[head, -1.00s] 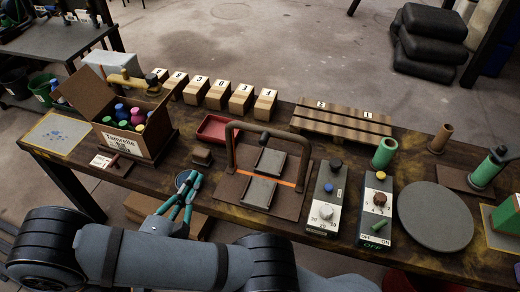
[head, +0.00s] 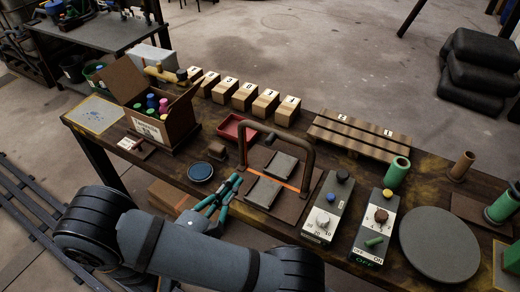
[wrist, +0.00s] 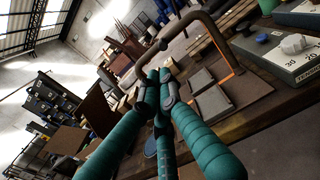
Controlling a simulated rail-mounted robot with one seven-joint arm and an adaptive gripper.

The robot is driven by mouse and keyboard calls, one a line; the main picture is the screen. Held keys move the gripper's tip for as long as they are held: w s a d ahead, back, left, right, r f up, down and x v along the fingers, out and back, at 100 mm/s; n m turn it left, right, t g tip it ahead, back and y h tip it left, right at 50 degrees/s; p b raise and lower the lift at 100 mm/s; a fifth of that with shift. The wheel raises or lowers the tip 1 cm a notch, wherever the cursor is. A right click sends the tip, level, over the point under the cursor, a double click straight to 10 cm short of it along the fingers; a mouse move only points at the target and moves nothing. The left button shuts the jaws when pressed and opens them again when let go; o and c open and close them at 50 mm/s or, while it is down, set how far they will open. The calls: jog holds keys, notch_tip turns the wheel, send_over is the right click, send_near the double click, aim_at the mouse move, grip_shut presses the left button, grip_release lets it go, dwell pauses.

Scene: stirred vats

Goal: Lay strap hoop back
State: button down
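The strap hoop (head: 279,131) is a brown bent bar with a dark knob on its crossbar. It stands up over a brown board with grey plates (head: 284,165) and an orange strip. In the wrist view the hoop (wrist: 205,24) arches just beyond my fingertips. My gripper (head: 234,180) has teal fingers and is at the board's left front edge, left of and apart from the hoop. In the wrist view the fingers (wrist: 161,80) converge with tips close together, and nothing shows between them. Whether the tips touch is unclear.
Right of the board stand two control boxes (head: 328,204) (head: 378,224) and a grey round disc (head: 439,244). Left are a small brown block (head: 217,150), a blue round tin (head: 200,171) and an open carton (head: 181,124). A red tray (head: 236,129) and numbered blocks (head: 267,103) lie behind.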

jog(key=p+x, duration=0.2)
jog(key=x, duration=1.1)
jog(key=shift+d+p, duration=0.2)
jog(key=shift+p, duration=0.15)
jog(key=shift+w, duration=0.15)
